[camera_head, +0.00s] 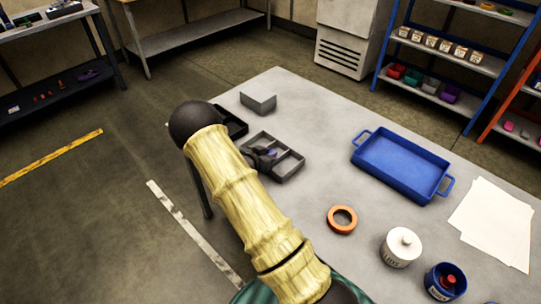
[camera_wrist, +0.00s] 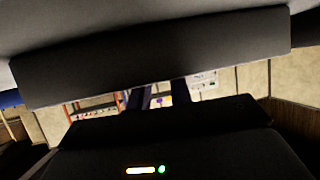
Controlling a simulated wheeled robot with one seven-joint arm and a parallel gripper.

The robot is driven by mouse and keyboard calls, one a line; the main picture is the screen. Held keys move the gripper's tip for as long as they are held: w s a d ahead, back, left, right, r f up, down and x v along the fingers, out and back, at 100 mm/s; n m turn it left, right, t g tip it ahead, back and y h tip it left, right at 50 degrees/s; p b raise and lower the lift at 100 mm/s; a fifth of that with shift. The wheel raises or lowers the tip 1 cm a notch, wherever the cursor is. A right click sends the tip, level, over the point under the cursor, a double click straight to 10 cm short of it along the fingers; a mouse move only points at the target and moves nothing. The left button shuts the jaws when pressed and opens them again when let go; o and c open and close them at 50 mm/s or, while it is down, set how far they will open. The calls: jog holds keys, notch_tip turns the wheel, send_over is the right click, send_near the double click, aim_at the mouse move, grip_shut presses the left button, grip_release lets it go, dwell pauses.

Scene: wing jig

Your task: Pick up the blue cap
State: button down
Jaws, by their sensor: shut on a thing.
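A small blue-violet thing, which looks like the blue cap (camera_head: 271,153), shows at the dark sectioned tray (camera_head: 290,172) on the grey table. My gripper (camera_head: 264,154) is a dark shape at this tray, beyond my tan-sleeved arm, and is shut on the cap. The cap is tiny here and partly hidden by the gripper; I cannot tell whether it touches the tray. In the wrist view, two dark fingers (camera_wrist: 160,96) stand side by side below a broad grey bar.
A grey block (camera_head: 258,102) and a black tray (camera_head: 236,124) stand at the table's far left. To the right are a blue handled tray (camera_head: 400,168), an orange ring (camera_head: 342,219), a white lidded pot (camera_head: 401,248), a blue tin (camera_head: 445,282) and paper sheets (camera_head: 492,222).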

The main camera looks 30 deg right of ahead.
jog(key=shift+r, duration=0.1)
notch_tip(320, 180, up, 10)
dwell(0.4)
dwell(0.5)
